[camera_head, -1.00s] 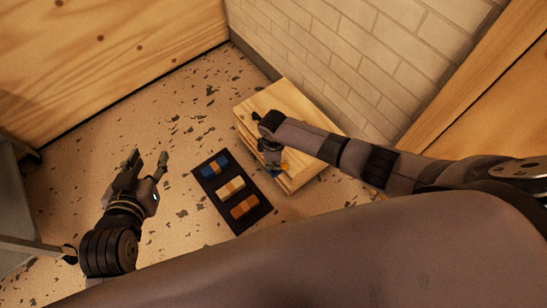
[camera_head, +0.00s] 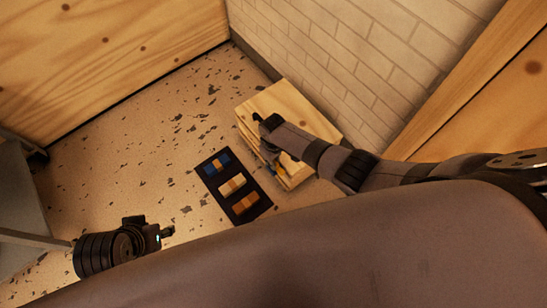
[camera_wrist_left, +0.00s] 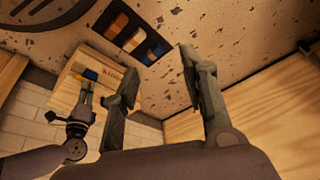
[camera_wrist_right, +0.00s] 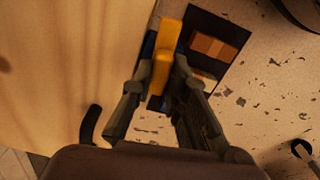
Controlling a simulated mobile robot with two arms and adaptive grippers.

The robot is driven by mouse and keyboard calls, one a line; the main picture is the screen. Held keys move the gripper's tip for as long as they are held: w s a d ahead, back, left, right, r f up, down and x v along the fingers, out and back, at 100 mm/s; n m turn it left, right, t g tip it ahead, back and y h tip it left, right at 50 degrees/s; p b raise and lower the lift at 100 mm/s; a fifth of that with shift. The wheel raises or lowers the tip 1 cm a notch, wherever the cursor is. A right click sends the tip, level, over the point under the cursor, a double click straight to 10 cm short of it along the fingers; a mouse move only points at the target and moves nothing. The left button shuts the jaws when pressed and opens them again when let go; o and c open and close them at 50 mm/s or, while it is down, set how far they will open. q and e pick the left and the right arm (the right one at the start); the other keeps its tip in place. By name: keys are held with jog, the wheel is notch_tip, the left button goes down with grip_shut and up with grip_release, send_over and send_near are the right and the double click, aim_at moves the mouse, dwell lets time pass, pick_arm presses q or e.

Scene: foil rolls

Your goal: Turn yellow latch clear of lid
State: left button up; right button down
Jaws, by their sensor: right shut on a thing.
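The yellow latch (camera_wrist_right: 165,55) shows in the right wrist view, at the edge of the wooden box (camera_wrist_right: 60,70). My right gripper (camera_wrist_right: 160,78) is shut on it, with a finger on each side. A blue part lies partly hidden behind the latch. In the head view the box (camera_head: 285,98) stands by the brick wall, and my right gripper (camera_head: 272,162) is at its front side. There the arm hides most of the latch. My left gripper (camera_head: 168,232) is low on the left, away from the box. The left wrist view shows its fingers (camera_wrist_left: 160,65) apart and empty.
A dark mat (camera_head: 208,178) with blue, cream and orange blocks lies on the speckled floor just left of the box. A dark curved handle (camera_wrist_right: 90,123) sits on the box. Wooden panels and a brick wall (camera_head: 330,60) close off the back.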

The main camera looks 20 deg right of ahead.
pick_arm(q)
jog(key=shift+x, duration=1.3)
pick_arm(e)
jog(key=shift+m, duration=0.7)
pick_arm(q)
jog(key=shift+d, duration=0.1)
pick_arm(e)
jog(key=c, duration=1.6)
grip_release()
jog(key=shift+o, duration=0.2)
jog(key=shift+r, duration=0.1)
notch_tip(320, 180, up, 12)
